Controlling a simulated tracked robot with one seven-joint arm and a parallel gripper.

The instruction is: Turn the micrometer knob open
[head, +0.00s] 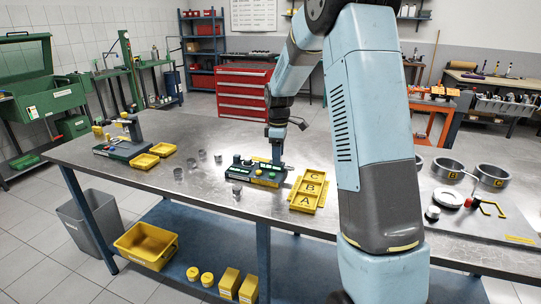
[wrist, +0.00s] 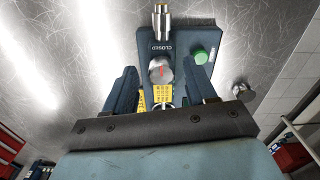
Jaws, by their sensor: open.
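The micrometer station is a dark blue-grey base (head: 268,181) on the steel bench in the head view. In the wrist view its panel (wrist: 188,40) carries the word CLOSED beside a round grey knob (wrist: 160,71) with a red line on its face. The knob shows between the fingertips of my gripper (wrist: 163,78), with a visible gap on each side. The jaws are open, and I cannot tell how far above the knob they are. A yellow label (wrist: 163,94) lies below the knob. In the head view my gripper (head: 276,160) points down at the station.
A green button (wrist: 201,56) and a metal cylinder (wrist: 160,20) are close to the knob. A yellow tray (head: 309,190) marked A, B, C lies right of the station. Several small metal cups stand left of it. Yellow bins (head: 146,161) lie further left.

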